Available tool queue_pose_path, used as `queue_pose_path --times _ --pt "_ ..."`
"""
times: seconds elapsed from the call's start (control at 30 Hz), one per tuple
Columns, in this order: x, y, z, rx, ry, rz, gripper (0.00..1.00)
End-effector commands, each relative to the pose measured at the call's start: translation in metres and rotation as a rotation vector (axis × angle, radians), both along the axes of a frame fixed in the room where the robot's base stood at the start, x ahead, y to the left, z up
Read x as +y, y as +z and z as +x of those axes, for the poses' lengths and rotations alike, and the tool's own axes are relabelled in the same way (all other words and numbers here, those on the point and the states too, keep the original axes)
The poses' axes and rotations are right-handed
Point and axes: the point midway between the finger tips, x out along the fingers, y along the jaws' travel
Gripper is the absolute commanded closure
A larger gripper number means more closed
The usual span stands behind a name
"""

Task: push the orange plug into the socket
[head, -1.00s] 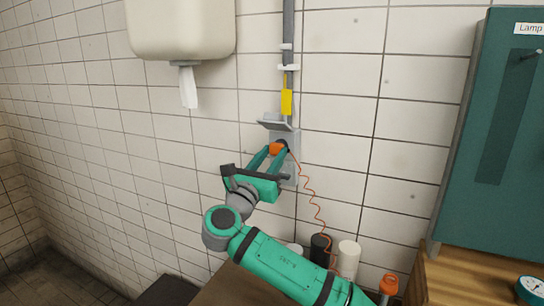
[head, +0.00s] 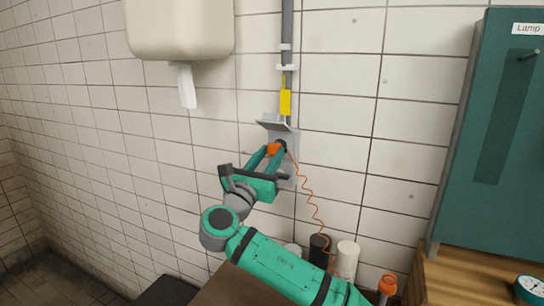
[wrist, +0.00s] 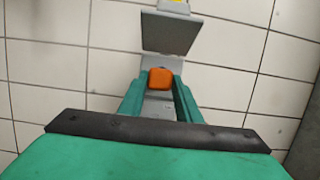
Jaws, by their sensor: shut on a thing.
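The orange plug (head: 273,148) is between the fingertips of my gripper (head: 268,156), right at the wall socket (head: 284,140). The socket is a grey box with its flap (head: 273,125) raised above the plug. In the wrist view the plug (wrist: 160,78) sits between the two green fingers, below the raised grey flap (wrist: 170,34). My gripper is shut on the plug. The plug's front and the socket opening are hidden, so I cannot tell how deep the plug sits. A thin coiled orange cord (head: 311,195) hangs from the plug.
A grey conduit with a yellow tag (head: 285,102) runs up from the socket. A paper dispenser (head: 180,28) hangs at upper left. A green cabinet (head: 490,130) stands at right. Black (head: 318,250) and white (head: 346,259) cylinders stand below, near my arm.

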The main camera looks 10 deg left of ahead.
Motion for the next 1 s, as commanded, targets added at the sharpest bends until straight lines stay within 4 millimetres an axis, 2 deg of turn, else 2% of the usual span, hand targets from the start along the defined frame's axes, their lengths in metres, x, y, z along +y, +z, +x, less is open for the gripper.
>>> queue_pose_path --times 1.0 --pt "-0.0052 -0.0008 0.0061 0.000 -0.006 0.000 0.89"
